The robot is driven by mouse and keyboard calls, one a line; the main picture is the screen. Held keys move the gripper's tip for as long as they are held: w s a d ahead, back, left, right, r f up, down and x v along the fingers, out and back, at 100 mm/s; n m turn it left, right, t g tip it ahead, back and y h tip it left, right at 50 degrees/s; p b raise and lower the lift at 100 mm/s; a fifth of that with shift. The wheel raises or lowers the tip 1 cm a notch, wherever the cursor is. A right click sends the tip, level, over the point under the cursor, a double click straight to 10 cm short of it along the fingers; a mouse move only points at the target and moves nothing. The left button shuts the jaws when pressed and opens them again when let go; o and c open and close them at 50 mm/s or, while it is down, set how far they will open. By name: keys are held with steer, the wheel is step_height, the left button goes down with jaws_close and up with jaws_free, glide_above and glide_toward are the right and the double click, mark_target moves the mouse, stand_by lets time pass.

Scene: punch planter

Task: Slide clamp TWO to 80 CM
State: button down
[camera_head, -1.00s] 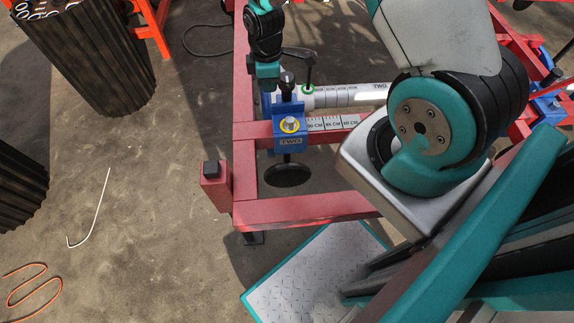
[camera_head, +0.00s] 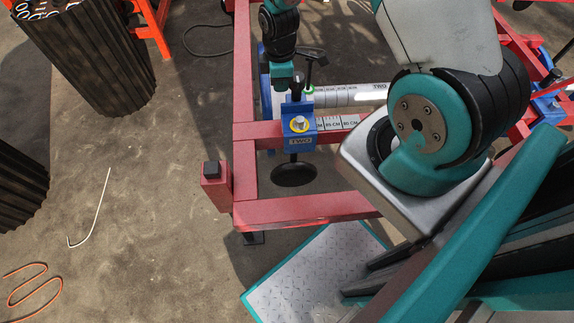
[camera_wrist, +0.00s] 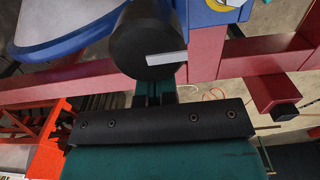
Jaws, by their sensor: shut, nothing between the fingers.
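Clamp TWO (camera_head: 301,141), a blue block with a yellow ring and a "TWO" label, sits on the red rail with the printed scale (camera_head: 338,123). Its right edge is just left of the label that reads 85 CM; the label to its right seems to read 80 CM. My gripper (camera_head: 285,88) is shut and empty, at the left side of the clamp's black upright handle. In the wrist view my fingertips (camera_wrist: 155,90) are at a black cylinder (camera_wrist: 150,45), and part of the blue clamp (camera_wrist: 212,12) shows. Whether they touch is unclear.
The red frame's front beam (camera_head: 305,209) and post (camera_head: 215,186) are near. The rail right of the clamp looks free until my arm hides it.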

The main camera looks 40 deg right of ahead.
steer(key=s+d, duration=0.4)
steer(key=d, duration=0.2)
stand_by(1.8)
steer(key=shift+s+d, duration=0.1)
steer(key=shift+p, duration=0.3)
steer(key=shift+w+a, duration=0.4)
steer(key=shift+a, duration=0.15)
step_height(320, 180, up, 8)
steer(key=p, duration=0.7)
steer(key=shift+r, duration=0.1)
